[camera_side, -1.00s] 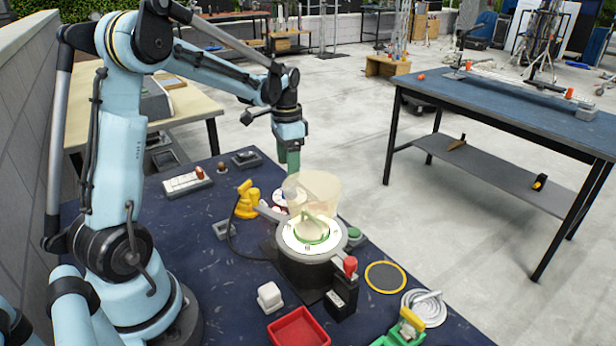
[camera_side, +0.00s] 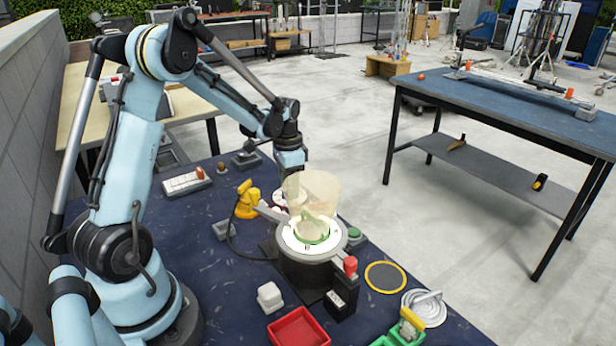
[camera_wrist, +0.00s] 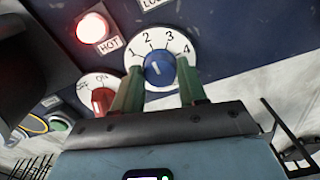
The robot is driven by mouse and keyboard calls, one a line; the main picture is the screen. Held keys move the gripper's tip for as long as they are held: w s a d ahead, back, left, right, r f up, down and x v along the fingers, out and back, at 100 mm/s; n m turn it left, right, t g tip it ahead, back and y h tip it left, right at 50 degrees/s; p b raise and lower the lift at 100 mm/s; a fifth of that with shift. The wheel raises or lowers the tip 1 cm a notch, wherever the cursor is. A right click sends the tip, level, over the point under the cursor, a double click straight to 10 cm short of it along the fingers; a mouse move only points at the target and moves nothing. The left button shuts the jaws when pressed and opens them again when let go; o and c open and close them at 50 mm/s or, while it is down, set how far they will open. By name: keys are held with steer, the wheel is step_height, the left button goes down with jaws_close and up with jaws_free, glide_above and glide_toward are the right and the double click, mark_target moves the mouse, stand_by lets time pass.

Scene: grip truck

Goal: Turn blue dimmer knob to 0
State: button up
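In the wrist view, the blue dimmer knob (camera_wrist: 159,70) sits at the middle of a white round dial (camera_wrist: 174,42) marked with the numbers 1 to 4. A pale line shows on the knob's face; I cannot tell exactly which mark it points to. My gripper (camera_wrist: 160,78) has its green fingers apart, one at the left and one at the right of the knob. Whether either finger touches the knob is unclear. In the side view, my gripper's fingers and the knob are hidden behind a translucent tan vessel (camera_side: 312,190).
In the wrist view, a red OFF/ON switch (camera_wrist: 102,101) is left of the left finger, and a lit red HOT lamp (camera_wrist: 92,28) is above it. In the side view, a round dark base (camera_side: 310,268) stands in front of the panel, with a yellow object (camera_side: 247,200) to its left.

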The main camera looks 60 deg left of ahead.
steer(key=c, duration=0.6)
steer(key=shift+o, duration=0.2)
steer(key=shift+n, duration=0.5)
steer(key=n, duration=0.2)
steer(key=shift+n, duration=0.4)
steer(key=n, duration=0.4)
steer(key=shift+n, duration=0.3)
steer(key=n, duration=0.3)
steer(key=shift+n, duration=2.3)
